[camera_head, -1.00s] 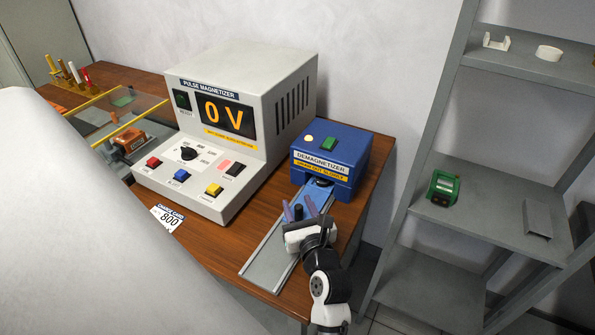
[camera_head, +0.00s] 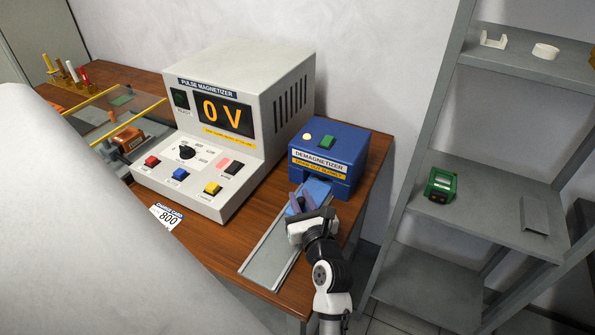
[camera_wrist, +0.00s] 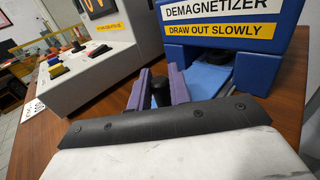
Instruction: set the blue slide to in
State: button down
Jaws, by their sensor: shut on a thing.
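The blue slide (camera_head: 318,188) lies on a grey rail (camera_head: 268,262) in front of the blue demagnetizer (camera_head: 328,160). Its far end reaches into the demagnetizer's opening. It also shows in the wrist view (camera_wrist: 208,78), with its near part hidden by my gripper. A black upright knob (camera_wrist: 160,87) stands on the slide. My gripper (camera_head: 301,203) is shut on this knob, with its purple fingers (camera_wrist: 158,90) on either side. A dark item sits inside the opening in the wrist view, too shadowed to make out.
The pulse magnetizer (camera_head: 240,130) stands left of the rail and reads 0 V. A label with 800 (camera_head: 166,217) lies on the wooden table in front of it. A grey shelf (camera_head: 490,200) stands on the right, holding a green device (camera_head: 441,186). The rail's near part is bare.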

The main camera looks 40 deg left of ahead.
jog(key=shift+w+a, duration=0.2)
jog(key=shift+w, duration=0.45)
jog(key=shift+w+a, duration=0.15)
jog(key=shift+w, duration=0.45)
jog(key=c, duration=1.3)
grip_release()
jog(key=shift+c, duration=0.2)
jog(key=shift+s+d, duration=0.1)
jog(key=shift+d, duration=0.05)
